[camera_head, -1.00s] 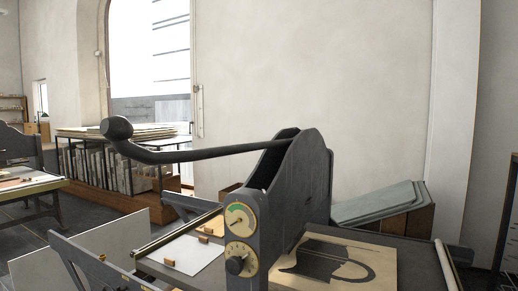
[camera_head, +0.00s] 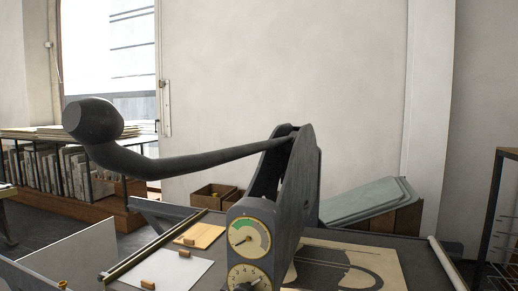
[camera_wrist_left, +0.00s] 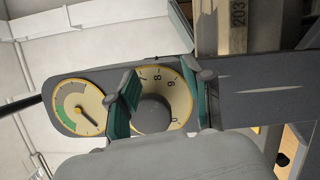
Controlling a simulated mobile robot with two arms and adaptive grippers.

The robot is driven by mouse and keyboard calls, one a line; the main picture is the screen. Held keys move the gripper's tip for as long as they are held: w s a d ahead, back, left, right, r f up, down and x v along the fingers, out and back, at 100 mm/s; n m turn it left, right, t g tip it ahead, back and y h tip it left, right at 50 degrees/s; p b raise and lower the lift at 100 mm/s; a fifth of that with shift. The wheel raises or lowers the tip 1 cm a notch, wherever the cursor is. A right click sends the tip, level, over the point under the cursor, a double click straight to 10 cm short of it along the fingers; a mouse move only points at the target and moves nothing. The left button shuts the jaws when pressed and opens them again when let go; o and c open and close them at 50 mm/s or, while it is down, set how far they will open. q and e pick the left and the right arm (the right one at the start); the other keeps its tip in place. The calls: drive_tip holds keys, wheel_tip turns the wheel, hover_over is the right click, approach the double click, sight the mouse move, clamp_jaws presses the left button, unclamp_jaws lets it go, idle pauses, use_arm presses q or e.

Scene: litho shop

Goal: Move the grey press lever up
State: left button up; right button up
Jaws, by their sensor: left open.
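The grey press lever (camera_head: 190,162) is a long, slightly curved bar with a thick round knob at its left end. It runs from the knob to the top of the dark press side frame (camera_head: 290,200), with the knob end a little higher than the joint. My left gripper (camera_wrist_left: 158,80) shows only in its wrist view, open with green-sided fingers. Its fingers lie in front of the numbered dial (camera_wrist_left: 178,92) on the press panel, either side of the dial's grey knob; contact cannot be told. My right gripper is in neither view.
The press front carries a green-banded gauge (camera_head: 248,238) above the numbered dial. The press bed holds a printed sheet (camera_head: 345,265). White paper (camera_head: 165,270) lies on the left side. A rack of boards (camera_head: 75,175) stands behind left. Space around the lever knob looks clear.

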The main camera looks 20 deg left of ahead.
use_arm(q)
drive_tip(key=r+n+t, duration=0.1)
drive_tip(key=r, duration=0.2)
drive_tip(key=w+a+r+n+t, duration=0.1)
drive_tip(key=r+n, duration=0.1)
drive_tip(key=r, duration=0.2)
drive_tip(key=w+r+n+t+h, duration=0.1)
drive_tip(key=r+n, duration=0.1)
drive_tip(key=r, duration=0.2)
drive_tip(key=shift+w+a+r+t, duration=0.1)
drive_tip(key=shift+a+r+t, duration=0.1)
drive_tip(key=shift+a+t, duration=0.2)
drive_tip(key=n+t+y, duration=0.1)
drive_tip(key=n+t, duration=0.4)
drive_tip(key=n, duration=0.5)
approach(257, 148)
wheel_tip(257, 148, down, 3)
drive_tip(key=a, duration=0.2)
drive_tip(key=shift+m, duration=0.3)
drive_tip(key=p+x, duration=0.3)
drive_tip(key=x, duration=0.9)
drive_tip(key=shift+w+d+r+p, duration=0.1)
drive_tip(key=shift+w+p, duration=0.25)
drive_tip(key=shift+x, duration=0.75)
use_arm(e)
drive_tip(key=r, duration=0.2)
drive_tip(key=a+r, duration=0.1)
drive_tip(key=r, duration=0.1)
use_arm(q)
clamp_jaws()
